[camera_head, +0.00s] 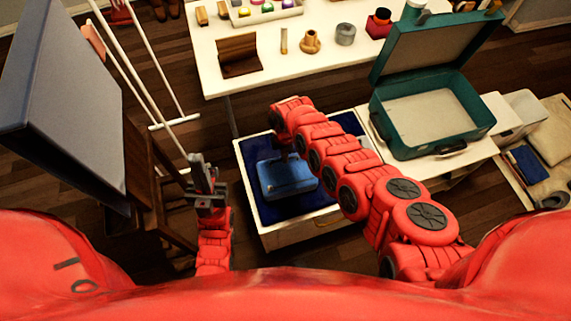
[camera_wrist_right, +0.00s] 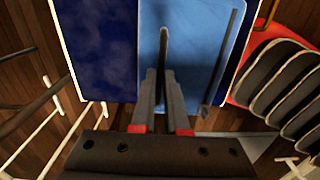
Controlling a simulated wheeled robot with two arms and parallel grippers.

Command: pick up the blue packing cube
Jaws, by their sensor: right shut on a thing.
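The blue packing cube (camera_head: 287,180) is within the outline of an open white drawer (camera_head: 303,233) with a dark blue lining. Whether it touches the bottom is unclear. In the right wrist view the cube (camera_wrist_right: 200,45) fills the upper middle as a lighter blue face. My right gripper (camera_wrist_right: 164,70) is shut on the cube, its fingers close together over the cube's face; the exact part gripped is hard to see. In the head view my right arm mostly hides this gripper. My left gripper (camera_head: 200,172) is left of the drawer, away from the cube; its finger gap is unclear.
An open green suitcase (camera_head: 435,115) stands right of the drawer on a white surface. A white table (camera_head: 330,60) with small items is behind. A grey panel (camera_head: 60,80) and a white rack (camera_head: 150,80) stand at left. Wooden floor shows between.

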